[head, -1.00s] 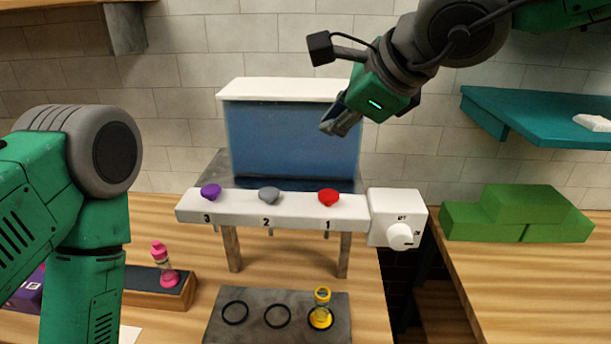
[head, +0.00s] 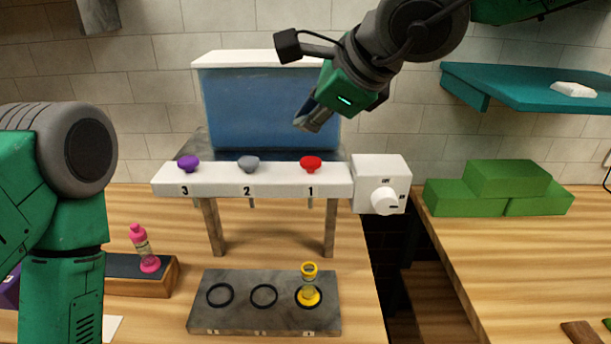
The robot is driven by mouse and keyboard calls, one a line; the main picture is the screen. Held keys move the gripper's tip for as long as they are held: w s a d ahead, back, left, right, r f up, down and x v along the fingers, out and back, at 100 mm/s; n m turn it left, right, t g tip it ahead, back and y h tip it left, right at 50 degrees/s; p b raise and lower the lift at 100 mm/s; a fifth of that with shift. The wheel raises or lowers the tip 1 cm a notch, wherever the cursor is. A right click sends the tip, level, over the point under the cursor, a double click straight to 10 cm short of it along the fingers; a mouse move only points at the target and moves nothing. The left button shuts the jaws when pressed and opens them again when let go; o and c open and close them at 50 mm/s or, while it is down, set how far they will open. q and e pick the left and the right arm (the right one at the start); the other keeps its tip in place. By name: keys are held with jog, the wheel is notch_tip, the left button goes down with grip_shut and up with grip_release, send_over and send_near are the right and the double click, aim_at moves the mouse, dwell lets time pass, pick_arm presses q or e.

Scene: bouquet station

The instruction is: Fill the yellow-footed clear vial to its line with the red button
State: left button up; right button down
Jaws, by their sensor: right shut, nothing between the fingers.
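The yellow-footed clear vial (head: 309,287) stands upright in the right ring of the grey tray (head: 240,321), below the spout of position 1. Its liquid level is too small to tell. The red button (head: 311,162) sits on the white dispenser bar (head: 218,181) above the number 1. My right gripper (head: 304,124) is shut and empty, above the red button and apart from it, in front of the blue tank (head: 262,105). My left arm is at the left edge; its gripper is out of view.
A grey button (head: 248,163) and a purple button (head: 188,162) sit left of the red one. A white box with a knob (head: 384,200) adjoins the bar. A pink vial (head: 144,250) stands on a wooden block at left. Green blocks (head: 500,190) and a teal shelf (head: 530,88) are at right.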

aim_at(311, 160)
jog(key=f, duration=0.1)
jog(key=f+b, duration=0.1)
jog(key=f, duration=0.1)
jog(key=shift+w+d, duration=0.15)
jog(key=shift+d, duration=0.2)
jog(key=shift+d+f+b, duration=0.15)
jog(key=shift+f+b, duration=0.1)
jog(key=shift+b, duration=0.15)
jog(key=shift+d, duration=0.2)
pick_arm(q)
jog(key=f, duration=0.1)
jog(key=d+f, duration=0.1)
jog(key=shift+f, duration=0.3)
jog(key=shift+a, duration=0.1)
pick_arm(e)
jog(key=shift+a, duration=0.1)
pick_arm(q)
jog(key=shift+a+f, duration=0.1)
jog(key=shift+a, duration=0.15)
pick_arm(e)
jog(key=shift+a, duration=0.4)
pick_arm(q)
jog(key=shift+d, duration=0.25)
pick_arm(e)
jog(key=shift+d, duration=0.35)
pick_arm(q)
jog(key=shift+a, duration=0.15)
pick_arm(e)
jog(key=shift+a, duration=0.15)
